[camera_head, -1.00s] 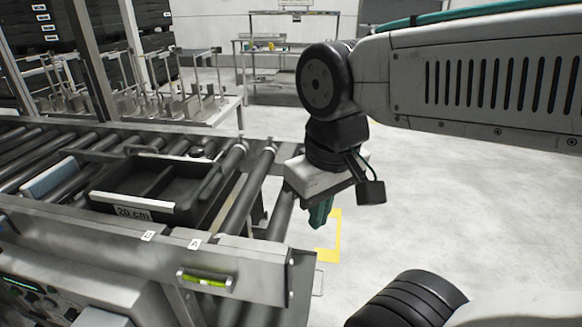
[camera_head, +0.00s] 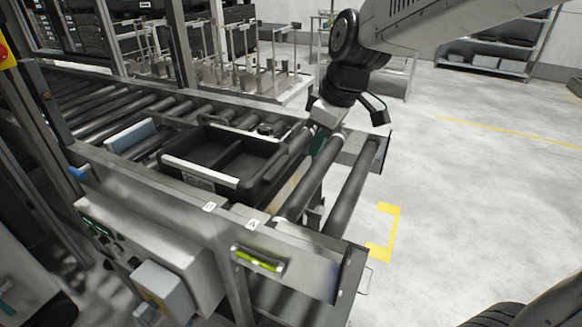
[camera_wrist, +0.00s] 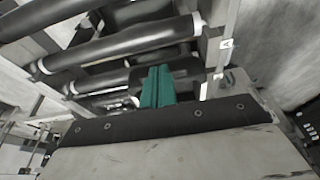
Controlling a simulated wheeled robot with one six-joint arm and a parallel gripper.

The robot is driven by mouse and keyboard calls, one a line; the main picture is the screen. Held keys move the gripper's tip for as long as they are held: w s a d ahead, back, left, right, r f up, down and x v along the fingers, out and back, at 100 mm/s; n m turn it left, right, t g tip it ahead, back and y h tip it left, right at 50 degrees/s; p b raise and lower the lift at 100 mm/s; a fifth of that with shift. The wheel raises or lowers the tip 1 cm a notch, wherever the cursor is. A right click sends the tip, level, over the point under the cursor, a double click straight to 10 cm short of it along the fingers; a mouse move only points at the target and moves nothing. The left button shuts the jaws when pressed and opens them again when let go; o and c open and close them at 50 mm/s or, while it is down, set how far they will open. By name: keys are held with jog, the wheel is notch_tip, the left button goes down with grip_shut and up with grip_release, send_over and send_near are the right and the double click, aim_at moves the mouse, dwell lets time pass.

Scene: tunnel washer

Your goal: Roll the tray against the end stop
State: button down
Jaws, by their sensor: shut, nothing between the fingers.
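The black open tray (camera_head: 205,160) has a divider and a white front strip with a "20 cm" label. It sits on the conveyor rollers, between the front and far rails. My gripper (camera_head: 318,143) points down to the right of the tray, toward the far side of the conveyor. Its teal fingers are shut and empty, and show over the rollers in the wrist view (camera_wrist: 157,87). Whether they touch the tray is unclear. I cannot tell which part is the end stop. A blue-grey block (camera_head: 130,136) lies left of the tray.
Bare rollers (camera_head: 345,195) lie right of the tray, up to the conveyor's open end. The front rail (camera_head: 210,215) carries labels and a green level. A control box (camera_head: 165,285) juts out below it. A rack (camera_head: 235,75) stands behind.

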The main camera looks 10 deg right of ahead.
jog(key=x, duration=1)
jog(key=shift+w+a+f, duration=0.1)
jog(key=shift+w+f, duration=0.05)
jog(key=shift+f, duration=0.05)
jog(key=shift+w+a+r, duration=0.2)
jog(key=shift+w+a, duration=0.65)
jog(key=shift+a, duration=0.25)
jog(key=shift+w+a, duration=0.4)
jog(key=shift+a, duration=0.05)
